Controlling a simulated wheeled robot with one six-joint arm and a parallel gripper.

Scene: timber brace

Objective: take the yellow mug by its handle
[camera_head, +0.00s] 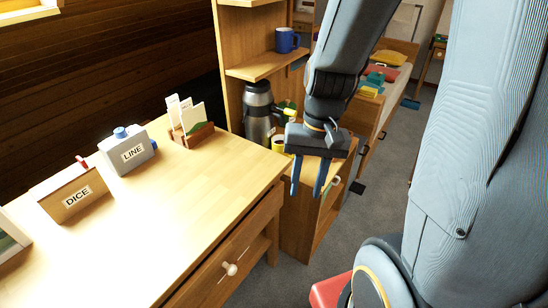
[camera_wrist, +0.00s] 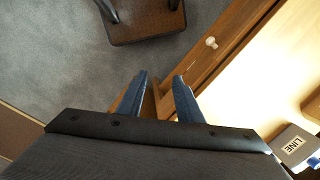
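A yellow mug (camera_head: 277,143) shows only in part in the head view, low on the wooden shelf unit beside the silver flask (camera_head: 259,112). My gripper hides much of it, and I cannot make out its handle. My gripper (camera_head: 309,182) points down with its two blue fingers apart and nothing between them. It hangs in front of the shelf unit, just right of the mug in the picture. In the wrist view the fingers (camera_wrist: 161,84) are also apart and empty, over the floor and the desk edge; the mug is not visible there.
The desk (camera_head: 205,185) has a drawer with a white knob (camera_head: 230,268). A blue mug (camera_head: 287,40) stands on the shelf above. Carpet (camera_wrist: 55,60) is open beside the desk.

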